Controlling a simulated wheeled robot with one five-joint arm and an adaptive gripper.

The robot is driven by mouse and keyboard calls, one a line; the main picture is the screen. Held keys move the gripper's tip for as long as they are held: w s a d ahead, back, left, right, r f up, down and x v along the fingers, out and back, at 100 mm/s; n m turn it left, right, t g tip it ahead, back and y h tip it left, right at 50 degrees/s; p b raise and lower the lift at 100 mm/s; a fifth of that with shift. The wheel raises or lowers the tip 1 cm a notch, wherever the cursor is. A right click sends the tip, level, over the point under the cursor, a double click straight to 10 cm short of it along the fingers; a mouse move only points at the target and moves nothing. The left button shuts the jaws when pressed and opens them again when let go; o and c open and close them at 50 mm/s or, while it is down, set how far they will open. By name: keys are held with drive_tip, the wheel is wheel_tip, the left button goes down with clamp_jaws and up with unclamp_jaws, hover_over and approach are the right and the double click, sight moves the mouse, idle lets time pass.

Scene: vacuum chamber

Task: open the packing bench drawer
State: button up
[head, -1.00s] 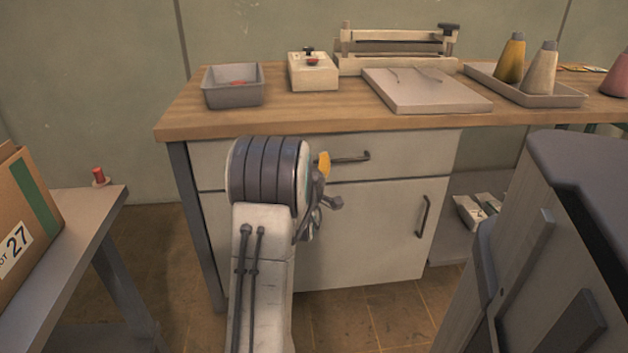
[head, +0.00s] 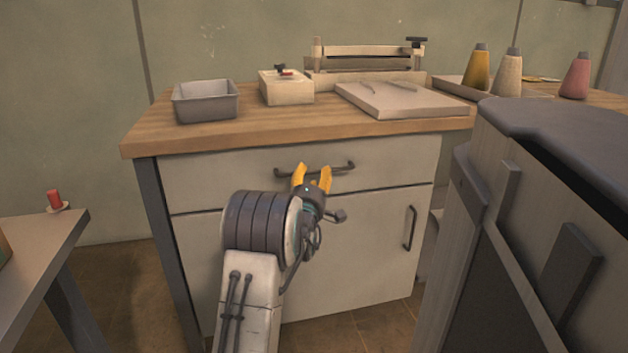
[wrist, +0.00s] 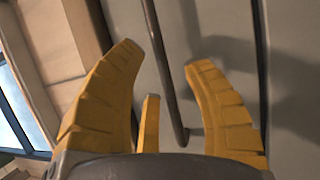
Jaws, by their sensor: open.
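The packing bench drawer (head: 225,180) is a pale front under the wooden bench top, flush with the cabinet. Its dark bar handle (head: 338,168) runs across the drawer front. In the wrist view the handle (wrist: 165,60) runs between the spread fingers of my gripper (wrist: 162,55). I cannot tell whether the fingers touch it. The fingers hide a little of the drawer front in the head view.
A cabinet door with its own upright handle (head: 410,228) lies below the drawer. A grey tray (head: 205,110), a small switch box (head: 286,92) and a flat board (head: 400,108) stand on the bench. A large dark-topped cabinet (head: 560,120) stands close at right.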

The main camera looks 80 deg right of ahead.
drive_tip(key=shift+d+r, duration=0.2)
drive_tip(key=shift+d, duration=0.95)
drive_tip(key=shift+o, duration=0.2)
clamp_jaws()
